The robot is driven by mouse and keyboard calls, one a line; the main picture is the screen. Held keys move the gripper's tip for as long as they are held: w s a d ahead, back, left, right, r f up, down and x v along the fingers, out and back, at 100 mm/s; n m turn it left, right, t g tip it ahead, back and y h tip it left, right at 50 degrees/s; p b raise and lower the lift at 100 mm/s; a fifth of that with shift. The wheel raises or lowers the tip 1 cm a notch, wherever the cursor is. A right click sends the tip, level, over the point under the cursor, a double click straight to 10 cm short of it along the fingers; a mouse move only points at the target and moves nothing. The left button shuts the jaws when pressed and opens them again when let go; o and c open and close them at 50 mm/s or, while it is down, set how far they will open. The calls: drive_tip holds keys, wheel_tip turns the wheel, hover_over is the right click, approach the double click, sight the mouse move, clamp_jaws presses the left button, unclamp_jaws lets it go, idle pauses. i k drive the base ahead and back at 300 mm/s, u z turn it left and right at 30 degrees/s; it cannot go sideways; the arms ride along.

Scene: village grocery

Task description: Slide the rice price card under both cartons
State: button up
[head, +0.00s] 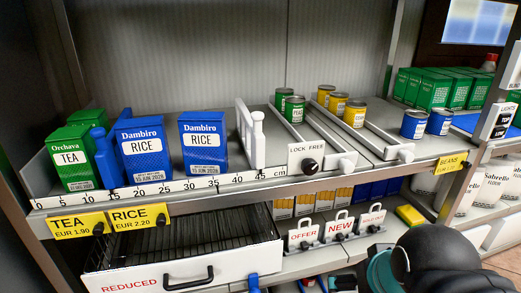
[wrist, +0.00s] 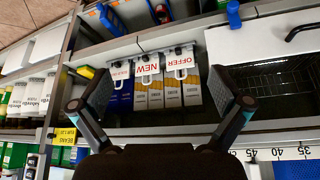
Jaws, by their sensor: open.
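The yellow rice price card (head: 140,217), reading RICE EUR 2.20, hangs on the shelf's front edge by a black knob at its right. It sits below the left rice carton (head: 142,150), just right of the yellow tea card (head: 78,225). The right rice carton (head: 203,144) stands apart to the right, past the card's right end. Both cartons are blue and upright. My gripper (wrist: 165,95) is open and empty in the wrist view, facing the lower-shelf tags. In the head view my arm is at the lower right, far from the rice card; its fingertips are not clear there.
A centimetre scale (head: 160,190) runs along the shelf edge. A blue divider (head: 104,157) and a white divider (head: 255,140) flank the rice. Below are a REDUCED drawer (head: 235,258) and OFFER (head: 303,236) and NEW tags.

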sight(151, 216)
drive_tip(key=u, duration=1.6)
